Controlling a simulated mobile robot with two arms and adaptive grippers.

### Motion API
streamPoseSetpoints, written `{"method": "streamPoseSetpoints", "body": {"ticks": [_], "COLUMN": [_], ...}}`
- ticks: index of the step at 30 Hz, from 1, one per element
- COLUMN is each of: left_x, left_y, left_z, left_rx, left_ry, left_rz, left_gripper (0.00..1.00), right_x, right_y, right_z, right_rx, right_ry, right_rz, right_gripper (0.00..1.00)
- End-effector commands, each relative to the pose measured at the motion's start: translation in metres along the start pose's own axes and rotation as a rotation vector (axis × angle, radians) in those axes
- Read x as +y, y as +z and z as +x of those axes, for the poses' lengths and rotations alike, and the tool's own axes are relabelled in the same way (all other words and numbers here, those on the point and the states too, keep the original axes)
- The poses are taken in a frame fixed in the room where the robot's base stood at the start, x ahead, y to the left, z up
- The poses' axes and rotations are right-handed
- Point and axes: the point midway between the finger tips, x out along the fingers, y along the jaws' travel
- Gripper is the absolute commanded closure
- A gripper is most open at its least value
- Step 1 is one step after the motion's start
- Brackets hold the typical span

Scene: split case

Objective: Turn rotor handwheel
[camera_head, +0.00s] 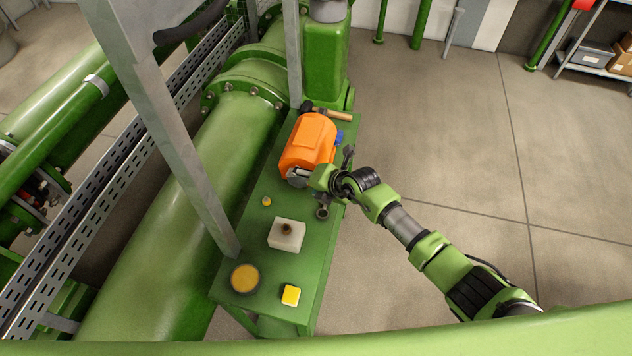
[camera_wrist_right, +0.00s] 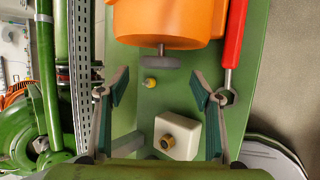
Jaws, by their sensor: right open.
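The orange motor (camera_head: 309,138) lies on a narrow green bench (camera_head: 262,222). In the right wrist view the motor (camera_wrist_right: 165,18) has a short shaft with a grey disc-shaped handwheel (camera_wrist_right: 147,62) facing me. In the head view the handwheel is largely hidden by my right gripper (camera_head: 303,175), which is at the motor's near end. In the right wrist view my right gripper (camera_wrist_right: 160,76) is open, its two fingers spread to either side of the handwheel's line. Nothing is between the pads. My left gripper is not in view.
On the bench are a small yellow part (camera_head: 266,201), a white block with a knob (camera_head: 286,235), a round yellow disc (camera_head: 245,278) and a yellow cube (camera_head: 290,295). A red-handled wrench (camera_wrist_right: 233,45) lies beside the motor. Green pipes (camera_head: 180,210) run left; open floor (camera_head: 450,130) lies right.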

Motion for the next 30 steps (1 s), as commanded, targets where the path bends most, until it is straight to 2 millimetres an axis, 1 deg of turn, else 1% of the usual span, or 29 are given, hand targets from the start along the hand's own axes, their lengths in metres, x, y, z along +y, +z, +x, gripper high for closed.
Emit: {"method": "streamPoseSetpoints", "body": {"ticks": [1,6,12,17,26,28,30], "left_x": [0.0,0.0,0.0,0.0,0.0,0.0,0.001], "left_y": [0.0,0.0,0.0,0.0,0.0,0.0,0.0], "left_z": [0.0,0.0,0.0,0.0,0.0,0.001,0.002], "left_rx": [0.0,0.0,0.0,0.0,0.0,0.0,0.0], "left_ry": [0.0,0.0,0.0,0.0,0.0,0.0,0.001], "left_rz": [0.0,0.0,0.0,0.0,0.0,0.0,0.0], "left_gripper": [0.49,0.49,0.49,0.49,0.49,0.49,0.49], "right_x": [-0.001,-0.001,-0.001,-0.001,-0.001,0.002,0.01], "right_y": [0.0,0.0,0.0,0.0,0.0,-0.003,-0.009], "right_z": [-0.008,-0.032,-0.052,-0.058,-0.058,-0.058,-0.058], "right_rx": [0.0,-0.001,0.001,0.001,0.001,0.006,0.015], "right_ry": [0.0,0.0,0.0,-0.001,0.0,0.015,0.06], "right_rz": [0.001,-0.001,0.0,0.001,0.001,0.009,0.031], "right_gripper": [0.4,0.4,0.4,0.4,0.4,0.4,0.4]}}
